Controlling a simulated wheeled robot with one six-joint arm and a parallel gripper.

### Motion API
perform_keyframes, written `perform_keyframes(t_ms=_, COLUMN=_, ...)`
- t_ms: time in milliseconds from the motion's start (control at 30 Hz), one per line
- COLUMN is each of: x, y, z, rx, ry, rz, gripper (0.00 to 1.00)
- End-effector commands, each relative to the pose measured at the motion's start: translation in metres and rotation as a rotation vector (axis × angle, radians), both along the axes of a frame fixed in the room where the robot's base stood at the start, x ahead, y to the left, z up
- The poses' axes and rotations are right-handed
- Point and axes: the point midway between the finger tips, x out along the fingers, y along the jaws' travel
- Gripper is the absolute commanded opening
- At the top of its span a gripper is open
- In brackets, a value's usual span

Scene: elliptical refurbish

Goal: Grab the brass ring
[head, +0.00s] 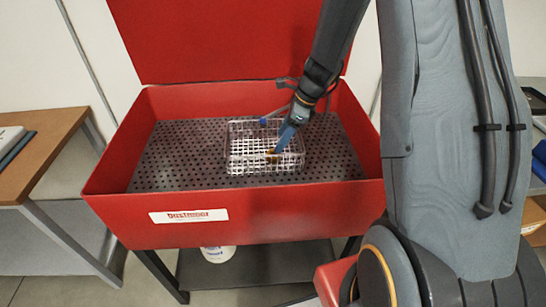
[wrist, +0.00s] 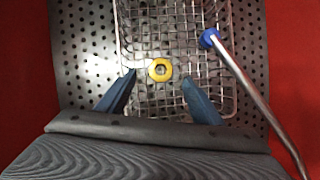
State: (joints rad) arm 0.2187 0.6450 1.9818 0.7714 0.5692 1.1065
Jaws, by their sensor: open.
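The brass ring (wrist: 160,70) is a small yellow ring with a dark hole, in the wire basket (wrist: 219,105) in the wrist view. In the head view the ring (head: 272,156) shows as a small golden spot in the basket (head: 247,127), partly hidden by my gripper (head: 277,151). My gripper also shows in the wrist view (wrist: 159,73), with two blue fingers open and apart. The ring lies between the lines of the fingertips, around their level in the picture. No contact between fingers and ring is visible.
The basket stands on a perforated grey tray (head: 178,150) inside a red parts washer (head: 110,172) with its lid raised. A metal spout with a blue tip (wrist: 209,38) reaches over the basket's right side. A wooden table (head: 45,140) stands at left.

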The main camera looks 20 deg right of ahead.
Motion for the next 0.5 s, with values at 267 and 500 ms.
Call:
perform_keyframes(t_ms=267, x=0.003, y=0.008, z=-0.024, rx=-0.001, ry=0.003, rz=0.003, gripper=0.60)
perform_keyframes(t_ms=500, x=0.008, y=0.015, z=-0.051, rx=0.000, ry=0.004, rz=0.002, gripper=0.60)
